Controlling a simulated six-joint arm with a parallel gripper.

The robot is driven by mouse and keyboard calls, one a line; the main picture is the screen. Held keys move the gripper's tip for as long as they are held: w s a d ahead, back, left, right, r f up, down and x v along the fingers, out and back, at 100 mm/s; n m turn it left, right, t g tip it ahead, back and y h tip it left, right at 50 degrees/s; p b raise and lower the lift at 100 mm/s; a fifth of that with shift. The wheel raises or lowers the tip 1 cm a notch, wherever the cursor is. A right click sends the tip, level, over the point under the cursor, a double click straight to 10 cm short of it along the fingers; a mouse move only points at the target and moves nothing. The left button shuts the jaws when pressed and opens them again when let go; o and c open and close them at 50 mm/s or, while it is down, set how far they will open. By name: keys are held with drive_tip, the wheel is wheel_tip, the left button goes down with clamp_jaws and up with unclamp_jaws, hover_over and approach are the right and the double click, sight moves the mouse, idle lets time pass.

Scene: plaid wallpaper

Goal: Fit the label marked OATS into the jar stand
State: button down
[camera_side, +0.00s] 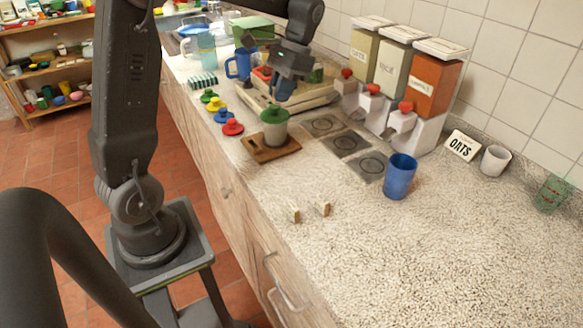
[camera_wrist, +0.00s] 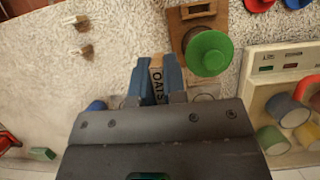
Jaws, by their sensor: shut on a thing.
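My gripper (camera_side: 284,90) is shut on a small wooden label marked OATS (camera_wrist: 157,85), which shows between the blue fingers in the wrist view. In the side view the gripper hangs above and behind the jar stand, and I cannot make out the label there. The jar stand (camera_side: 262,153) is a brown wooden board on the counter; a slotted block on it (camera_wrist: 199,10) shows at the top of the wrist view. A jar with a green lid (camera_side: 273,115) stands on the board. In the wrist view the held label is left of the lid (camera_wrist: 208,53), apart from the stand.
Two small wooden pieces (camera_side: 310,212) stand on the counter nearer the front. Colored lids (camera_side: 222,115) line the left edge. A blue cup (camera_side: 400,176), three dispensers (camera_side: 400,75) and an OATS card (camera_side: 463,145) are to the right. The front right counter is clear.

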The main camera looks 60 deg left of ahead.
drive_tip(key=s+a, duration=0.5)
drive_tip(key=s, duration=0.2)
hover_over(287, 170)
drive_tip(key=w, duration=0.1)
wheel_tip(287, 170, down, 12)
drive_tip(key=shift+w+a+f, duration=0.1)
drive_tip(key=shift+w+f, duration=0.05)
drive_tip(key=shift+f, duration=2.05)
drive_tip(key=shift+f, duration=0.15)
drive_tip(key=c, duration=1.2)
unclamp_jaws()
